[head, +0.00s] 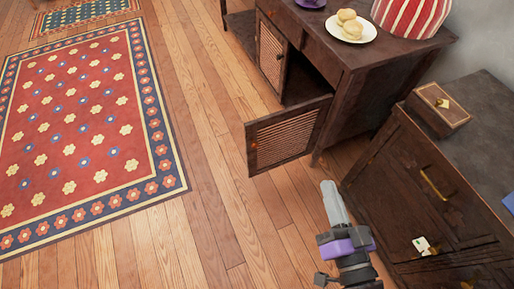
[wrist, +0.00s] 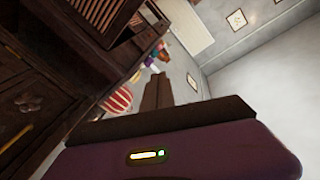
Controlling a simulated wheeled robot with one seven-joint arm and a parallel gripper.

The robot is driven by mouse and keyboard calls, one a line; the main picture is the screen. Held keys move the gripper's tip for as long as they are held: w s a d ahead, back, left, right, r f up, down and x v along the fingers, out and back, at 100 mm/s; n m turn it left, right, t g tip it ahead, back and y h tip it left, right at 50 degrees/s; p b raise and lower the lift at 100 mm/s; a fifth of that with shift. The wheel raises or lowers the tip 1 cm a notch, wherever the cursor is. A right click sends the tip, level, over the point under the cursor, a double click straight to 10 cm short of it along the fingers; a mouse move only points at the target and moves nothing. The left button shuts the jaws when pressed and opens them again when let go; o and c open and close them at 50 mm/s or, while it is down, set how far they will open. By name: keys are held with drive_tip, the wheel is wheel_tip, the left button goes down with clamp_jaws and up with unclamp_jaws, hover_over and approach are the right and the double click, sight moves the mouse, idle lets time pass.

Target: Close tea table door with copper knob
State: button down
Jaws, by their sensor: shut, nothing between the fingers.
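The dark wood tea table (head: 345,50) stands at the top right of the head view. Its right slatted door (head: 288,135) hangs wide open, swung out over the floor, with a small knob (head: 253,146) near its free edge. Its left slatted door (head: 271,52) looks shut, with a dark knob (head: 279,57); the knobs' metals are hard to tell. My gripper (head: 331,190) is shut and empty, below and right of the open door and apart from it. The wrist view shows a slatted panel (wrist: 100,14) at the top left.
A dark drawer cabinet (head: 425,195) stands close to the right of my gripper, with a small box (head: 438,107) on top. A plate of buns (head: 350,30) and a striped object (head: 410,15) sit on the tea table. Wood floor left of the door is clear, with a red rug (head: 85,130) beyond.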

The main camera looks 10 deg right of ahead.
drive_tip(key=w+a+f+m+y+b, duration=0.25)
drive_tip(key=w+f+m+b, duration=0.25)
drive_tip(key=w+f+b, duration=0.8)
drive_tip(key=m+y, duration=0.2)
drive_tip(key=m, duration=0.2)
approach(253, 129)
drive_tip(key=p+x, duration=0.1)
drive_tip(key=x, duration=0.6)
drive_tip(key=shift+f, duration=0.1)
